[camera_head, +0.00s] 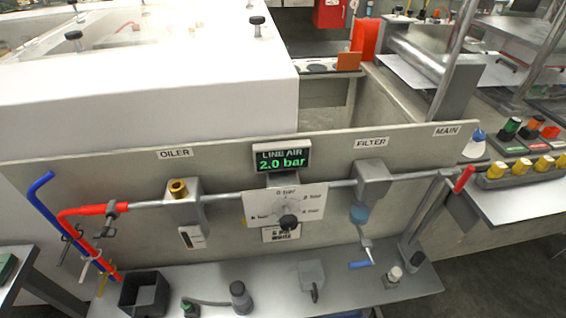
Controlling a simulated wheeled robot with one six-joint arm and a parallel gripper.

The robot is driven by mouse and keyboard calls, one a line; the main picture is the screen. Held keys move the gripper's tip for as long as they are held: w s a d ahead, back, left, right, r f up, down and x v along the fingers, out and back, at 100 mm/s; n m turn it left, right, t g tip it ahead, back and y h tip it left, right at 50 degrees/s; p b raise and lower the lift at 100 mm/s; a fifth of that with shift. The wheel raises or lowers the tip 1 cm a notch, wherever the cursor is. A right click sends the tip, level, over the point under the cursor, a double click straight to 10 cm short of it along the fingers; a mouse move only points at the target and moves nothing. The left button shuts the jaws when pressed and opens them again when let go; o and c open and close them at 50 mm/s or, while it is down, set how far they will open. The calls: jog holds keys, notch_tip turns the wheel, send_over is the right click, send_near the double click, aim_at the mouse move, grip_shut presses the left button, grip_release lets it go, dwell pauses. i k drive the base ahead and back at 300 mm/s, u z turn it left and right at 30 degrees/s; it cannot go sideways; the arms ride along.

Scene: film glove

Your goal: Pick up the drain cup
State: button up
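No object is labelled as the drain cup. A black, square, open-topped box (145,292) stands at the left of the grey shelf (225,279) below the panel. A small grey cup-like piece (312,273) with a dark handle stands near the middle of the shelf. I cannot tell for sure which of them is the drain cup. The filter (373,182) hangs on the pipe above the right part of the shelf, with a blue bowl (359,214) and a blue lever (361,264) below it. My gripper is not in view.
A grey bottle-like piece (241,297) and a small green-topped piece (189,308) stand on the shelf. A pale knob (394,273) is at its right. The panel (330,150) rises behind, with a gauge dial (287,207) and a 2.0 bar display (281,158). Red and blue hoses (41,183) hang left.

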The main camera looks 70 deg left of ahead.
aim_at(310, 275)
jog(key=u, duration=1.9)
jog(key=k, duration=0.5)
jog(key=u, duration=1.05)
